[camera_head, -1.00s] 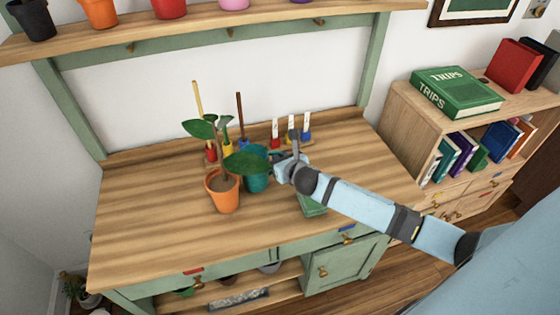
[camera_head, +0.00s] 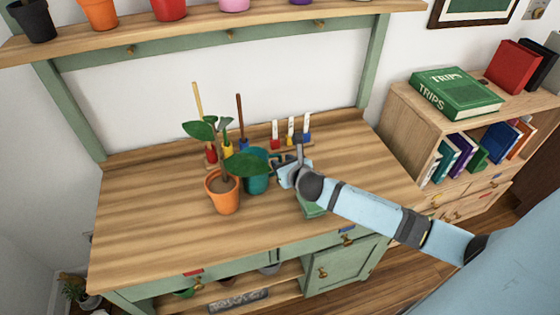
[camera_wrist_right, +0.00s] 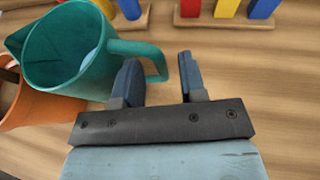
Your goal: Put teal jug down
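The teal jug (camera_head: 257,182) stands upright on the wooden worktop (camera_head: 150,215), just right of the potted plant. Its body (camera_wrist_right: 68,55) and handle (camera_wrist_right: 160,62) show at the left in the right wrist view. My right gripper (camera_head: 280,161) is beside the jug on its right, at the handle side. In the wrist view the fingers (camera_wrist_right: 160,78) are apart, with the outer part of the handle showing in the gap and the left finger covering some of it. I cannot tell whether a finger touches the handle. My left gripper is out of view.
An orange pot with a leafy plant (camera_head: 224,200) stands close left of the jug. Behind are colored hand tools in wooden racks (camera_head: 291,130). A green object (camera_head: 313,207) lies partly under my right forearm. The worktop's left and right parts are clear.

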